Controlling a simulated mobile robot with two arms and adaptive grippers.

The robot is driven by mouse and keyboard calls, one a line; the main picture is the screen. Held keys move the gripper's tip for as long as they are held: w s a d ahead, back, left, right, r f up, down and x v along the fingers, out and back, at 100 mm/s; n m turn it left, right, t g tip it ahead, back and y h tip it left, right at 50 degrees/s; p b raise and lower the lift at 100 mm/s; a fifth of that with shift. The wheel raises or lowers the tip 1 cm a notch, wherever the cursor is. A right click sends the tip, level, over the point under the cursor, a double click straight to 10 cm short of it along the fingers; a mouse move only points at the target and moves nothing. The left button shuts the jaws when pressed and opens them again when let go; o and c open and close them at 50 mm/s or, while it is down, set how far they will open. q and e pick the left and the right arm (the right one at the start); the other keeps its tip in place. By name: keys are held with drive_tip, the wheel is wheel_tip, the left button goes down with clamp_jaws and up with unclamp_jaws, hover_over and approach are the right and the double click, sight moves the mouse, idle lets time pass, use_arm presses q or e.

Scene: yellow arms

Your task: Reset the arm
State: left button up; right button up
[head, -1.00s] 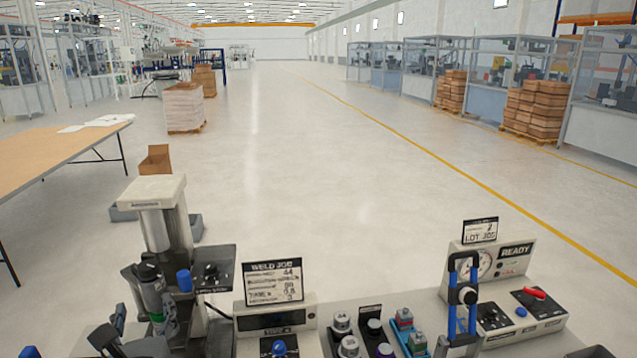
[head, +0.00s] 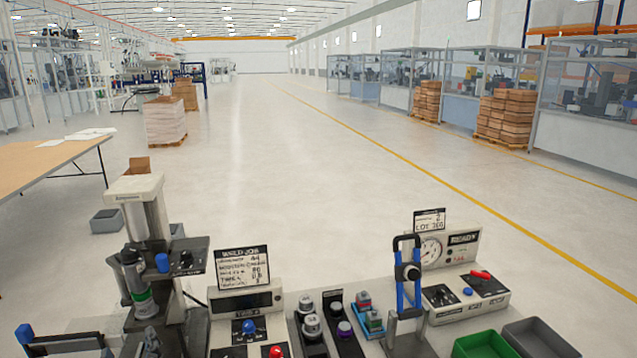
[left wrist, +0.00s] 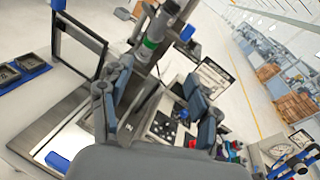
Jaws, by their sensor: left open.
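My left gripper (left wrist: 158,75) is in the left wrist view, its two dark grey fingers apart with nothing held between them. It is over the left part of the bench, near a press-like station with a grey and green cylinder (left wrist: 155,38). That station (head: 140,187) stands at the left of the bench in the head view. I cannot clearly make out my left gripper in the head view. My right gripper is in neither view.
A weld job sign (head: 242,268), a blue-sided clamp frame (head: 408,290) and a gauge box (head: 465,247) stand on the bench. A green bin (head: 485,345) and a grey bin (head: 540,338) are at right. The floor beyond is open.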

use_arm(q)
drive_tip(key=s+d+f+n+g+h, duration=0.4)
drive_tip(key=s+d+f+n+g, duration=0.2)
drive_tip(key=s+f+n, duration=0.6)
drive_tip(key=s+d+f+n+g+h, duration=0.4)
drive_tip(key=s+d+f+n+g, duration=0.1)
drive_tip(key=s+f+n, duration=0.75)
wheel_tip(320, 180, down, 27)
drive_tip(key=w+n+g+b, duration=0.1)
drive_tip(key=b, duration=0.3)
drive_tip(key=s+a+f+b, duration=0.1)
drive_tip(key=s+f+b, duration=0.1)
drive_tip(key=s+f, duration=0.6)
drive_tip(key=s+a+f+g+b, duration=0.1)
drive_tip(key=s+a+f+b, duration=0.1)
drive_tip(key=s+f, duration=0.7)
wheel_tip(320, 180, down, 5)
drive_tip(key=shift+s+f+g+y, duration=0.2)
drive_tip(key=shift+g+y, duration=0.1)
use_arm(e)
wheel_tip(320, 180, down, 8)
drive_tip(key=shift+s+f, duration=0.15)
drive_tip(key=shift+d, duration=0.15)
